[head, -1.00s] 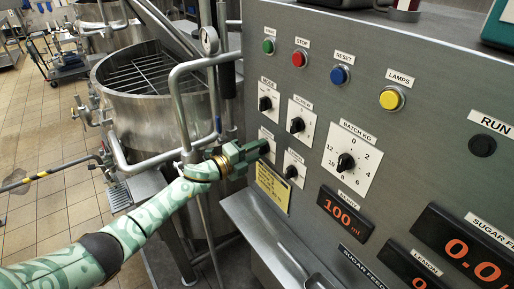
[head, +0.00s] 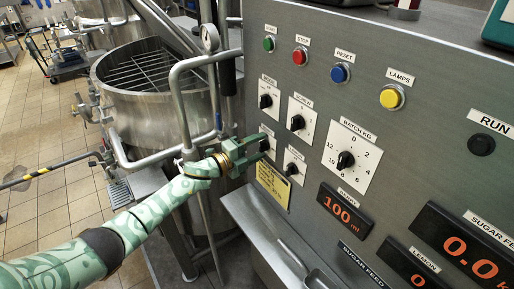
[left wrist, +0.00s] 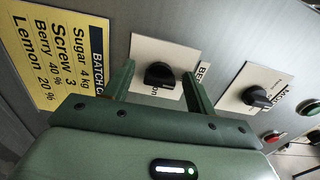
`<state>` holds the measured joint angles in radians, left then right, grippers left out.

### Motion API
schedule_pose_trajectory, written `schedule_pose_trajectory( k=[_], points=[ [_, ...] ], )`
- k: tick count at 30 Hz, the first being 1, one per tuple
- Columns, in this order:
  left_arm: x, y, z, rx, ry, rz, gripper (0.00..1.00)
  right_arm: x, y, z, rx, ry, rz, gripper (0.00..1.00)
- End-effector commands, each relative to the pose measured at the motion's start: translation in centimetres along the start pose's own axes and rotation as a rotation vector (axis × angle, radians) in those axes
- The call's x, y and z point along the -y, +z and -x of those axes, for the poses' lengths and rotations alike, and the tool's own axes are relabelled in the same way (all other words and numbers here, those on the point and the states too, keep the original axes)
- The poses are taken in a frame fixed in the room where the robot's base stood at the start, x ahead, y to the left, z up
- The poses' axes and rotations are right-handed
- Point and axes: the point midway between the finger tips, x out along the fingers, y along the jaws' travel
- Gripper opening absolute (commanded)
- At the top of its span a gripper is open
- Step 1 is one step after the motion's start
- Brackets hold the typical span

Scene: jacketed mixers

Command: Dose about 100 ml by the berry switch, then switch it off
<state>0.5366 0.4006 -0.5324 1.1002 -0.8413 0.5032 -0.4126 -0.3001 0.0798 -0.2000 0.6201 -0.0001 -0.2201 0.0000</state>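The berry switch (left wrist: 160,75) is a black knob on a white plate in the left wrist view, its label partly hidden. "On" is legible beside the knob. My left gripper (left wrist: 158,68) is open, one finger on each side of the knob, with visible gaps. In the head view my left gripper (head: 262,146) reaches the panel at this switch and covers much of it. The berry display (head: 341,208) reads 100 ml in orange. My right gripper is not in view.
Close by are the mode knob (head: 265,101), the screw knob (head: 297,123) and a lower knob (head: 292,168). A yellow batch card (left wrist: 58,50) lists Berry 40 %. The batch dial (head: 346,160) is to the right. A steel mixer (head: 150,95) stands left of the panel.

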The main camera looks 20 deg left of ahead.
Motion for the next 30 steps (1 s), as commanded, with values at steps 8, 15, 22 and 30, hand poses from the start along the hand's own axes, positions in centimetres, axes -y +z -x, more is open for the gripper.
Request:
schedule_pose_trajectory(
  k=[8,15,22,30],
  points=[
    [-0.1,0.0,1.1,0.0,0.001,-0.001,0.56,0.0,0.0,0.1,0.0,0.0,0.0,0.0],
    [-0.2,0.0,6.8,0.0,0.004,-0.002,0.56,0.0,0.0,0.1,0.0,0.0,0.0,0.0],
    [-0.3,0.0,12.7,-0.001,0.003,0.0,0.56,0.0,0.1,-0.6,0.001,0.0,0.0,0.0],
    [-0.1,0.0,16.1,0.0,0.0,0.0,0.56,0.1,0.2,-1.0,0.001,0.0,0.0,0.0]
  ],
)
